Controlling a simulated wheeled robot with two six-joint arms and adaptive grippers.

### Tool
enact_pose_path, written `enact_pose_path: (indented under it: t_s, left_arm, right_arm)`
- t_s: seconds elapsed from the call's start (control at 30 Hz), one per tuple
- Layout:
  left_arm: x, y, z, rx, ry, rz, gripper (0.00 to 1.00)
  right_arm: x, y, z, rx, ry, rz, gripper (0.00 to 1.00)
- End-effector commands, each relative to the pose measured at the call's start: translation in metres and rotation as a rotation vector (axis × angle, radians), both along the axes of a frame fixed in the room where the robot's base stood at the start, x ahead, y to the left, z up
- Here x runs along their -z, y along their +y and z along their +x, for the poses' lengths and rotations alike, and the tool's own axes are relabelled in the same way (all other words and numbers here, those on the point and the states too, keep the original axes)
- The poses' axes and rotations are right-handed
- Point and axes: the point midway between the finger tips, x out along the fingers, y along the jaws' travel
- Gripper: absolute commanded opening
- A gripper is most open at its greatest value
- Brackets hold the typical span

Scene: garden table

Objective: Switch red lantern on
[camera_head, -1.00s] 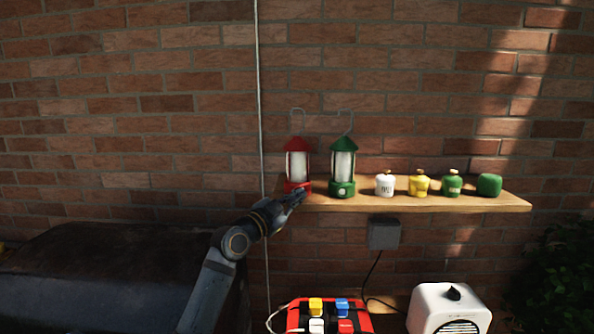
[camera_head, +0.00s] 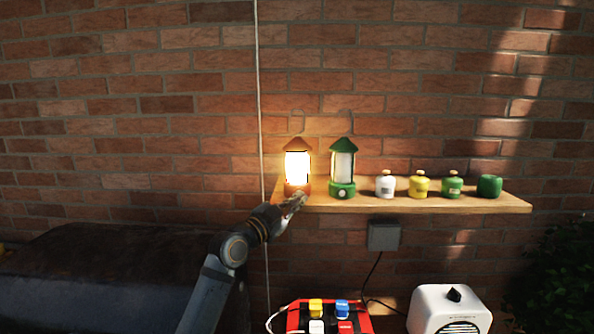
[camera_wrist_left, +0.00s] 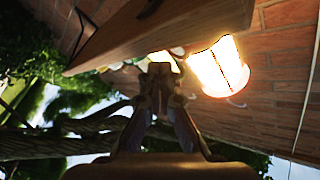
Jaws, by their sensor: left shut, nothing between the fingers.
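The red lantern (camera_head: 297,167) stands upright at the left end of the wooden shelf and glows bright warm white. Its glow makes its roof and base look orange. In the left wrist view the lit lantern (camera_wrist_left: 219,66) shows as a bright cylinder. My left gripper (camera_head: 300,197) is shut and empty, with its tip at the front of the lantern's base. The gripper (camera_wrist_left: 160,70) also shows in the left wrist view. Whether it touches the base I cannot tell. The lantern's switch is hidden behind the gripper. My right gripper is not in view.
The green lantern (camera_head: 342,167) stands unlit just right of the red one. Several small canisters share the wooden shelf (camera_head: 440,204). A grey box (camera_head: 384,236) is on the brick wall below. A red box (camera_head: 327,316) and white device (camera_head: 449,309) are in front.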

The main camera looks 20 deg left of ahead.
Motion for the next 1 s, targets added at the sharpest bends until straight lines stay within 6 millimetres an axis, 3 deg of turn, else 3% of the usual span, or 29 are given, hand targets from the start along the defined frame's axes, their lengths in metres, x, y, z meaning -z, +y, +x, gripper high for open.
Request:
enact_pose_path:
  t_s: [0.43,1.0]
  left_arm:
    - [-0.001,-0.020,-0.045,0.000,0.000,0.001,0.00]
    - [0.000,-0.021,-0.048,0.000,0.000,0.001,0.00]
  right_arm:
    - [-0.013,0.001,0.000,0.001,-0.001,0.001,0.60]
    - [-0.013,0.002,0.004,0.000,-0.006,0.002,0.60]
